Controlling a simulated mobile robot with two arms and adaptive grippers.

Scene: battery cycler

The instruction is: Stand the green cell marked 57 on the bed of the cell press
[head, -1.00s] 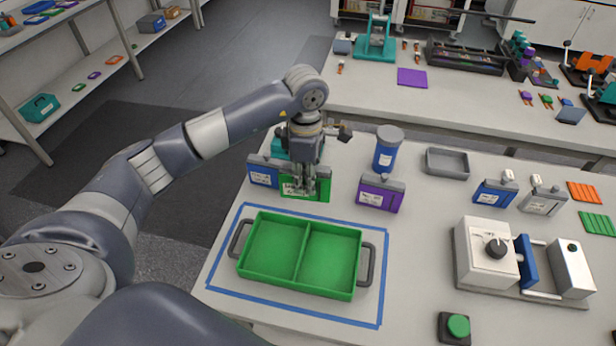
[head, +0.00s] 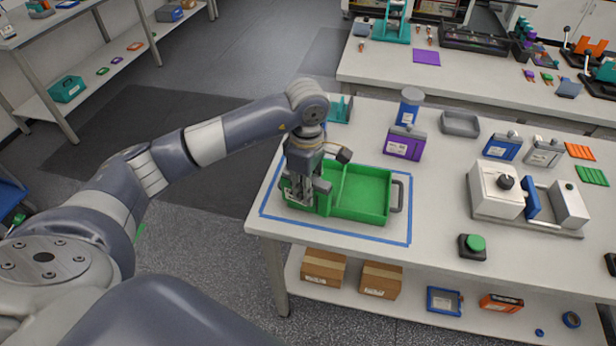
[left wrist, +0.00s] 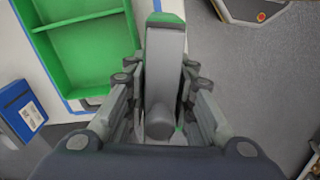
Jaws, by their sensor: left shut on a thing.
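My left gripper (head: 308,200) is shut on the green cell (head: 324,201), a flat green case with a grey top. It holds the cell in front of the left part of the green tray; the height is hard to tell. In the left wrist view the cell (left wrist: 164,35) shows edge-on between the fingers (left wrist: 160,100). Its number cannot be read. A white machine with a black knob, a blue plate and an end block, apparently the cell press (head: 495,190), stands on the right of the table. My right gripper is not in view.
The green two-part tray (head: 362,193) lies inside a blue tape outline. A purple cell (head: 404,144), a blue canister (head: 409,106) and a grey bin (head: 460,124) stand behind it. A green button box (head: 473,246) is before the press. Blue and grey cells stand behind it.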

